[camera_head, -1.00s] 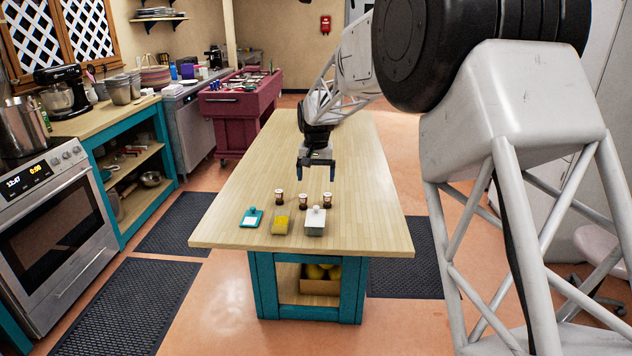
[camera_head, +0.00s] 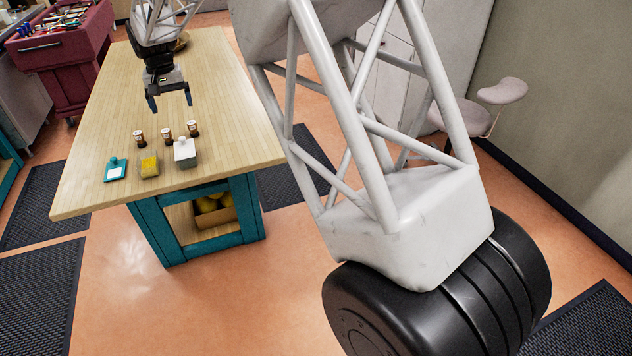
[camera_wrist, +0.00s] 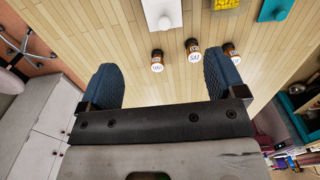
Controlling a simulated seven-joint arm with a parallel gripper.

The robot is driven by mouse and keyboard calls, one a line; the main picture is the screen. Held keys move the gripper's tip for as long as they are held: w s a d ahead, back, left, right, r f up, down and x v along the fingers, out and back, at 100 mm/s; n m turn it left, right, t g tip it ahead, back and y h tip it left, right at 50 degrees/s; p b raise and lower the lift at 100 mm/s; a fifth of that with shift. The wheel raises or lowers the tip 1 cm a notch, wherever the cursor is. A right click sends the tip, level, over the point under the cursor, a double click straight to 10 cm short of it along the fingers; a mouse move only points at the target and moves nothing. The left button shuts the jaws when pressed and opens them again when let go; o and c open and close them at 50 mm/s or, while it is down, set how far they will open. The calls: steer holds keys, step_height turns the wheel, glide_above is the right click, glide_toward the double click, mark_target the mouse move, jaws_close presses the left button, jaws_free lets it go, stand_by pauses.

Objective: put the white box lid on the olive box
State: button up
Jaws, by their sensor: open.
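The white box lid (camera_head: 184,148), a white piece with a knob, is at the right of the front row on the table. It looks raised, with a pale body under it; whether this is a separate box is unclear. It also shows at the top of the wrist view (camera_wrist: 162,12). Left of it is a small open box with yellow contents (camera_head: 149,166), its sides olive-looking; I take it as the olive box. It is partly cut off in the wrist view (camera_wrist: 226,3). My gripper (camera_head: 170,102) is open and empty above the table, behind the jars and apart from everything.
Three small dark jars with pale caps (camera_head: 166,136) stand in a row between my gripper and the boxes. A teal piece with a white panel (camera_head: 115,170) lies at the left. The wooden table (camera_head: 225,120) is clear on the right.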

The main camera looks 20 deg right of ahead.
steer(key=s+d+r, duration=0.3)
steer(key=s+d, duration=0.2)
steer(key=s, duration=0.3)
steer(key=s+d+r+t, duration=0.1)
steer(key=s+d+r, duration=0.35)
steer(key=s, duration=0.35)
steer(key=s+d+r, duration=0.3)
steer(key=s+d, duration=0.3)
steer(key=s, duration=0.2)
steer(key=s+d+f, duration=0.2)
steer(key=s+d, duration=0.1)
steer(key=s, duration=0.7)
steer(key=s+d+f+t, duration=0.1)
steer(key=s+d+f, duration=0.1)
steer(key=s, duration=0.8)
steer(key=s+d+f, duration=0.2)
steer(key=s+d, duration=0.1)
steer(key=s, duration=0.7)
steer(key=shift+d+f+t, duration=0.2)
steer(key=shift+d+t, duration=0.1)
steer(key=shift+d, duration=0.1)
